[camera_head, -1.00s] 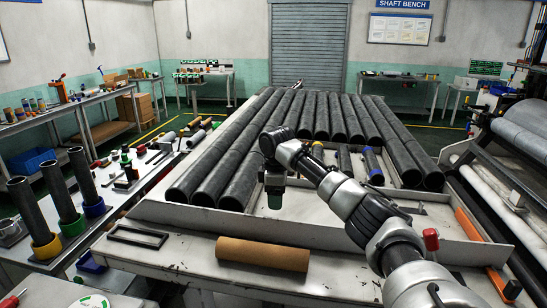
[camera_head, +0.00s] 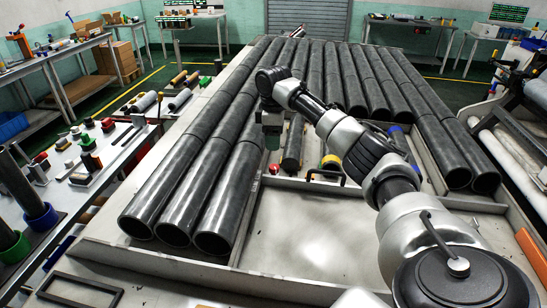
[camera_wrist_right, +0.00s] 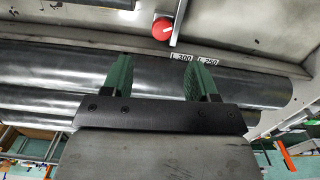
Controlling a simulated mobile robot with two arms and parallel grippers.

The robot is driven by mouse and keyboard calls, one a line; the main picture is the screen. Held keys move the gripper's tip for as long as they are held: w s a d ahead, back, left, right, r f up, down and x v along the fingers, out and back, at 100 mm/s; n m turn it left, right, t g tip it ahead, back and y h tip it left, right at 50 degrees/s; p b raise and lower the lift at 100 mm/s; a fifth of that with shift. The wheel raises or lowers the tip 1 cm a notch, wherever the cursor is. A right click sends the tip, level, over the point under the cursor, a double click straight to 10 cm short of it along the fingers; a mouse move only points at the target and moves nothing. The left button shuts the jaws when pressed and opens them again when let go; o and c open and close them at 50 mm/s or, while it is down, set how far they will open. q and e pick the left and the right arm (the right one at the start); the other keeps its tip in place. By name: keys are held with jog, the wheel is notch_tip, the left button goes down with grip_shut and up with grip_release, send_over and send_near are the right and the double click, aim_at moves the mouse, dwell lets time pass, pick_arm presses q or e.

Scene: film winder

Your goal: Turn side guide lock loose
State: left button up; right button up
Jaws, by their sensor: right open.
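A small round red knob with a white mark (camera_wrist_right: 162,28), likely the side guide lock, shows in the right wrist view on a metal bar, beside labels reading L 300 and L 250. A small red knob also shows in the head view (camera_head: 274,169), just below my right gripper (camera_head: 270,141); I cannot tell if it is the same one. In the wrist view my right gripper (camera_wrist_right: 162,78) has two green fingers spread apart with nothing between them. The knob lies beyond the fingertips, apart from them. My left gripper is not in view.
Long black tubes (camera_head: 215,190) lie in rows on the rack around my right arm. A bare pale tray floor (camera_head: 310,230) is in front. A side bench (camera_head: 95,165) with small parts stands at left. A roller machine (camera_head: 520,95) stands at right.

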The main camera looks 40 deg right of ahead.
aim_at(274, 166)
notch_tip(274, 166, down, 8)
jog(key=shift+s+f+p, duration=0.15)
jog(key=shift+f+p, duration=0.1)
jog(key=shift+p, duration=0.7)
jog(key=shift+f, duration=0.55)
jog(key=c, duration=0.9)
